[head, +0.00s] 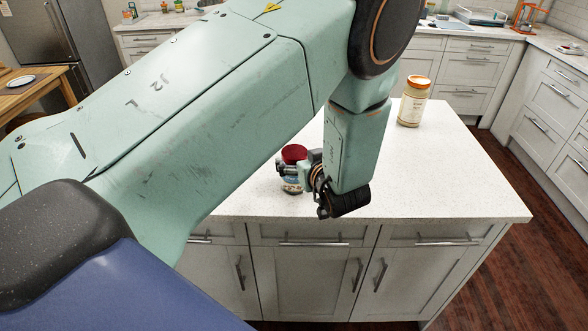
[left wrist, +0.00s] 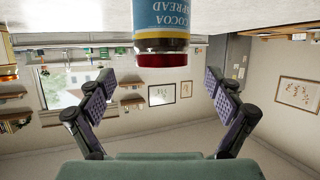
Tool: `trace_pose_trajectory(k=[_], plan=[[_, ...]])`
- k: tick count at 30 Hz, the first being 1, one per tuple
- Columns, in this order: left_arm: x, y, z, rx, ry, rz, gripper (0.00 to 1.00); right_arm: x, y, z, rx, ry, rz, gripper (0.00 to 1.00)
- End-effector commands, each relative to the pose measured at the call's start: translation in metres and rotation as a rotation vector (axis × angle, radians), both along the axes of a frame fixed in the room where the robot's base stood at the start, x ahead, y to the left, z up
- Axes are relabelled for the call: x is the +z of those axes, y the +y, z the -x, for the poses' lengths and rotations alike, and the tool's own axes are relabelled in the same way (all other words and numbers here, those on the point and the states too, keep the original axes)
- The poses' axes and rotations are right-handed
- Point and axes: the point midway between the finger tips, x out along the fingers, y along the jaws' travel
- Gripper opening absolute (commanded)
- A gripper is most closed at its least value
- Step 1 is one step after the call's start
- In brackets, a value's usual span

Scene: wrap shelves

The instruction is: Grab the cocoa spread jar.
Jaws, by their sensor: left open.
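The cocoa spread jar (head: 292,186) stands on the white island top in the head view, with a red lid and a blue label. My left gripper (head: 289,171) is at the jar and hides part of it. In the left wrist view, which is upside down, the jar (left wrist: 162,20) shows at the top middle with its label readable. The left gripper (left wrist: 158,82) is open there, one finger to each side. The jar lies in line with the gap between the fingers, and no finger visibly touches it. My right gripper is not in view.
A jar with an orange lid (head: 412,103) stands farther back to the right on the island top (head: 450,185). The counter between the two jars is partly hidden by my arm. The island's front edge is close to the gripper; the right part is clear.

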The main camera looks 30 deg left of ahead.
Motion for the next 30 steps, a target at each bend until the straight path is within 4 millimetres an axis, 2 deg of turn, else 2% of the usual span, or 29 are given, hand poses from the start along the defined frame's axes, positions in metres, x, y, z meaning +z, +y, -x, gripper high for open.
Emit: trace_pose_trajectory(k=[9, 20, 30], plan=[[-0.01, 0.034, -0.02, 0.002, 0.0, 0.002, 0.91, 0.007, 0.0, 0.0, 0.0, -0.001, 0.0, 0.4], [-0.014, 0.042, -0.029, -0.003, -0.001, -0.001, 0.91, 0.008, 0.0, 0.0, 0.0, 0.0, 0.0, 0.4], [-0.014, 0.042, -0.028, -0.002, 0.0, 0.0, 0.64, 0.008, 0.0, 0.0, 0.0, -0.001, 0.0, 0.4]])
